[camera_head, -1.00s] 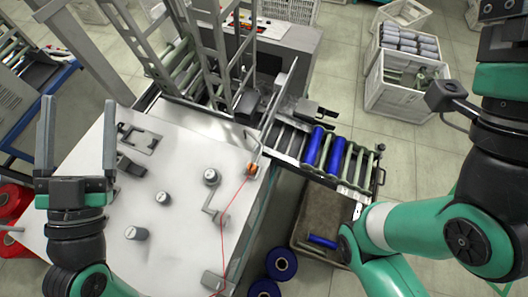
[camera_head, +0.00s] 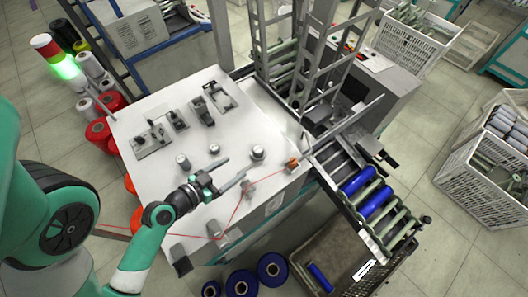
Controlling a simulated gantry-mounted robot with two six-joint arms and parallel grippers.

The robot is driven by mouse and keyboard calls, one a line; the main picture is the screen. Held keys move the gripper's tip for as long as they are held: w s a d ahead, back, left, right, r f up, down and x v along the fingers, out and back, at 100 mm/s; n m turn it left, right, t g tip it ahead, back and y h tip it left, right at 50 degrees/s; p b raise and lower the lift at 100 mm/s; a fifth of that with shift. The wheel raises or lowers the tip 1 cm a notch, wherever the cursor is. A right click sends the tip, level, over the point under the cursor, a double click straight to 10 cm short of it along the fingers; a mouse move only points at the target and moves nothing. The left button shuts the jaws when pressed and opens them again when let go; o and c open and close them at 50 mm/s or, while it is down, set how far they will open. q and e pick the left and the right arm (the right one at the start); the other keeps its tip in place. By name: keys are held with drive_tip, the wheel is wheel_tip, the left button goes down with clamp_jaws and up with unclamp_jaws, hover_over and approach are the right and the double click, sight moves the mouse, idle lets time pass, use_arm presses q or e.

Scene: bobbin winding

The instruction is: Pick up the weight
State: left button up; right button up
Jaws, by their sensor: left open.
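Several small metal parts stand on the white machine table (camera_head: 165,97). A short grey cylinder (camera_head: 183,160), a smaller one (camera_head: 214,148) and a round knob-like piece (camera_head: 258,152) look like weights; I cannot tell which is the weight meant. My left gripper (camera_head: 235,168) is low over the table in front of these pieces. Its two fingers are apart, point to the upper right, and hold nothing that I can see. The fingers appear close to the small cylinder and the round piece, but not around either. My right gripper is out of view.
A red thread (camera_head: 232,215) runs past my left gripper to an orange guide (camera_head: 292,163). Grey brackets (camera_head: 203,112) stand at the table's back. Blue bobbins (camera_head: 357,181) lie on the rack at right. A lit signal lamp (camera_head: 62,62) stands at left.

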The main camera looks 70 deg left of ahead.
sight(255, 152)
use_arm(q)
drive_tip(key=shift+w+a, duration=0.2)
drive_tip(key=shift+a, duration=0.05)
drive_tip(key=p+x, duration=0.2)
drive_tip(key=x, duration=0.3)
drive_tip(key=shift+w+a, duration=0.15)
drive_tip(key=shift+w, duration=0.15)
drive_tip(key=shift+w+a+f, duration=0.1)
drive_tip(key=shift+w+f, duration=0.05)
drive_tip(key=shift+f, duration=0.05)
drive_tip(key=shift+w+a+p, duration=0.1)
drive_tip(key=shift+w+p, duration=0.15)
drive_tip(key=shift+p, duration=0.1)
drive_tip(key=x, duration=0.4)
drive_tip(key=shift+w+a+f+p, duration=0.1)
drive_tip(key=shift+w+a+p, duration=0.05)
drive_tip(key=shift+w+p, duration=0.25)
drive_tip(key=shift+s, duration=0.1)
clamp_jaws()
